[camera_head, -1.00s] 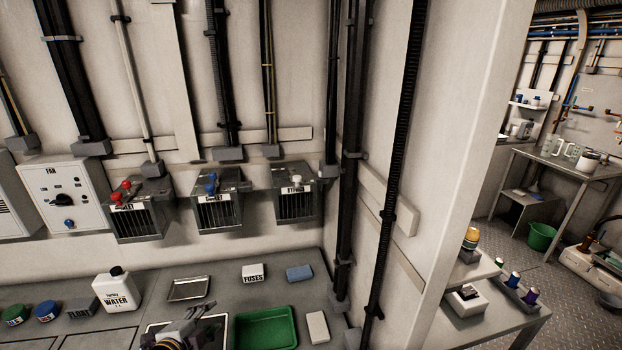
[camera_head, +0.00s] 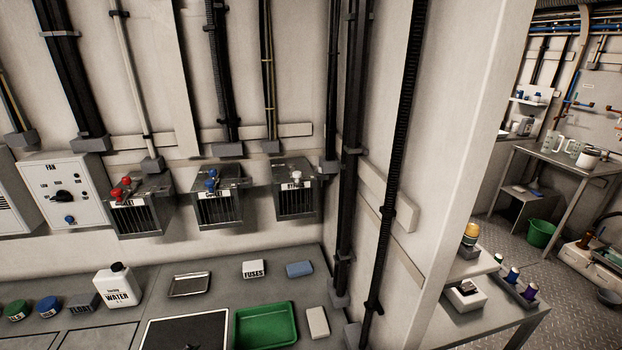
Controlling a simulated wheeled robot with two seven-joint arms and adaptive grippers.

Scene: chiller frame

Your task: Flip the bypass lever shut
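The bypass box (camera_head: 295,199) hangs on the wall, right of two similar boxes, with a grille front and a label reading BYPASS. Its lever shows as a small white knob (camera_head: 294,169) on top; its exact angle is too small to tell. Neither gripper shows clearly now. A tiny dark sliver at the bottom edge, over the black mat, may be a gripper tip; I cannot tell which arm it belongs to. Nothing touches the bypass lever.
The box with red handles (camera_head: 136,210) and the box with a blue handle (camera_head: 218,205) hang to the left. Below, the bench holds a green tray (camera_head: 265,347), a water bottle (camera_head: 118,289), a fuses box (camera_head: 253,269) and a blue block (camera_head: 300,269). Vertical pipes stand to the right.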

